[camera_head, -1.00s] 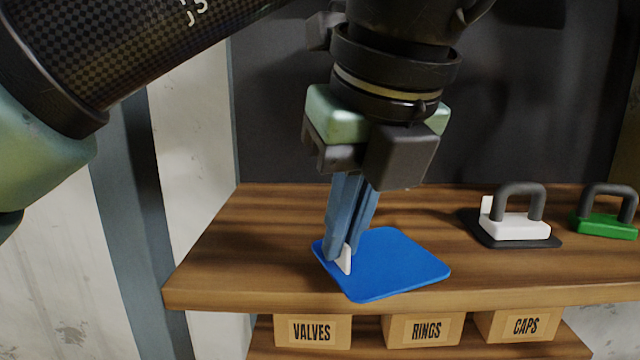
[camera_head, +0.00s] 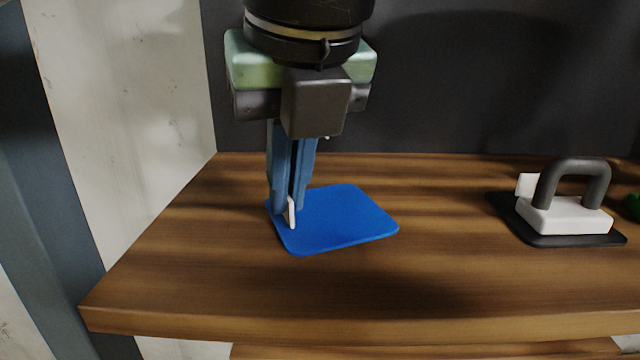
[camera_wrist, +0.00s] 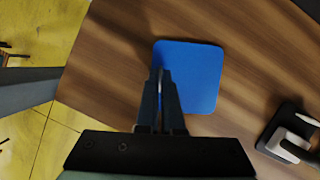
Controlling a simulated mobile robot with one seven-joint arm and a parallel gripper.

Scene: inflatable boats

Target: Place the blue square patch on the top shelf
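The blue square patch (camera_head: 345,219) is flat and level over the left part of the wooden top shelf (camera_head: 250,285). It appears to lie on the board, though a small gap below it cannot be ruled out. A small white tab (camera_head: 292,213) stands up at its left edge. My gripper (camera_head: 290,208) points down, its blue fingers closed together on this tab. In the wrist view the fingertips (camera_wrist: 161,82) overlap the left side of the patch (camera_wrist: 200,75), with the thin tab between them.
A white block with a dark handle (camera_head: 566,214) sits on a black square patch (camera_head: 575,240) to the right. A green item (camera_head: 633,206) shows at the right edge. Bare wood separates the blue patch from these. A dark panel (camera_head: 450,80) stands behind the shelf.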

